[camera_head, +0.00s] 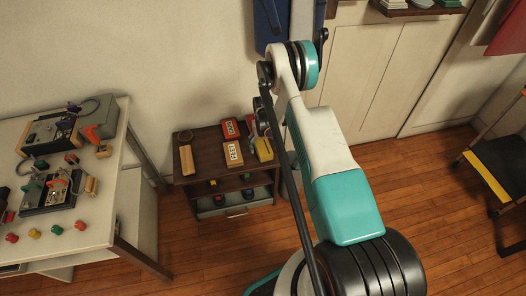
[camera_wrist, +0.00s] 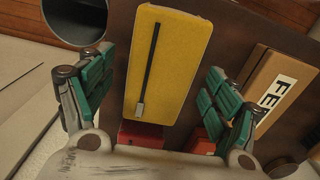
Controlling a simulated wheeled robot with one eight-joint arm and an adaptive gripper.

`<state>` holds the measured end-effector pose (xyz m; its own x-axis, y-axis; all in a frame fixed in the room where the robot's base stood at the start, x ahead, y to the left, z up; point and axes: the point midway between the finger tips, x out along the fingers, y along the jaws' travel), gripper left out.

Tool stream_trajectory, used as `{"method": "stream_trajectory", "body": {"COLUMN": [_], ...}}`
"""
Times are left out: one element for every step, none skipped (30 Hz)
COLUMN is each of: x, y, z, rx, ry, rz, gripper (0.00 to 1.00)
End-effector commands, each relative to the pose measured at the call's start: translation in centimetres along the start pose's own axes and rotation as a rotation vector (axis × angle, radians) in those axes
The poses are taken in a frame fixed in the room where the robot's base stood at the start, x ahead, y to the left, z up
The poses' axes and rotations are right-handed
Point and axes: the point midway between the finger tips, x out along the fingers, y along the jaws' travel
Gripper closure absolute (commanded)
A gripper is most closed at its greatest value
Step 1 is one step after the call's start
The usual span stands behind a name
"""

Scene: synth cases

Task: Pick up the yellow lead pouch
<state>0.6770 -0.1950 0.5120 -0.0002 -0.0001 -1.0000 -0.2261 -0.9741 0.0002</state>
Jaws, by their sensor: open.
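The yellow lead pouch (camera_wrist: 165,65) lies on the dark top of a small shelf unit, with a black zip and a grey pull along its face. In the wrist view it sits between the two green-padded fingers of my gripper (camera_wrist: 158,95). The fingers are open, one on each side, with gaps between them and the pouch. In the head view the pouch (camera_head: 264,149) is at the right end of the shelf top, partly hidden by my gripper (camera_head: 262,128) and arm.
A tan box with a lettered label (camera_head: 233,153), a red labelled box (camera_head: 230,128) and a wooden block (camera_head: 187,160) share the shelf top (camera_head: 207,147). A grey round container opening (camera_wrist: 75,20) is close by the left finger. A white workbench (camera_head: 104,205) stands at left.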

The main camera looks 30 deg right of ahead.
Motion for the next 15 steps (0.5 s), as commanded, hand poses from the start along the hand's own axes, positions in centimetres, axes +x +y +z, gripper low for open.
{"method": "stream_trajectory", "body": {"x": [0.97,1.21,1.38,1.43,1.42,1.36,1.32,1.3,1.29,1.28,1.28,1.28,1.27,1.27,1.28], "y": [0.01,0.0,0.0,0.0,0.01,0.01,0.01,0.01,0.01,0.0,0.0,0.0,0.01,0.01,0.01], "z": [-0.03,-0.03,-0.03,-0.03,-0.03,-0.03,-0.03,-0.03,-0.03,-0.03,-0.03,-0.03,-0.03,-0.03,-0.03], "rx": [0.0,0.0,0.0,0.0,0.0,0.0,0.0,0.0,0.0,0.0,0.0,0.0,0.0,0.0,0.0], "ry": [0.0,0.0,0.0,0.0,0.0,0.0,0.0,0.0,0.0,0.0,0.0,0.0,0.0,0.0,0.0], "rz": [0.0,0.0,0.0,0.0,0.0,0.0,0.0,0.0,0.0,0.0,0.0,0.0,0.0,0.0,0.0], "gripper": [0.18,0.18,0.18,0.18,0.18,0.18,0.18,0.18,0.18,0.21,0.27,0.36,0.43,0.5,0.59]}}
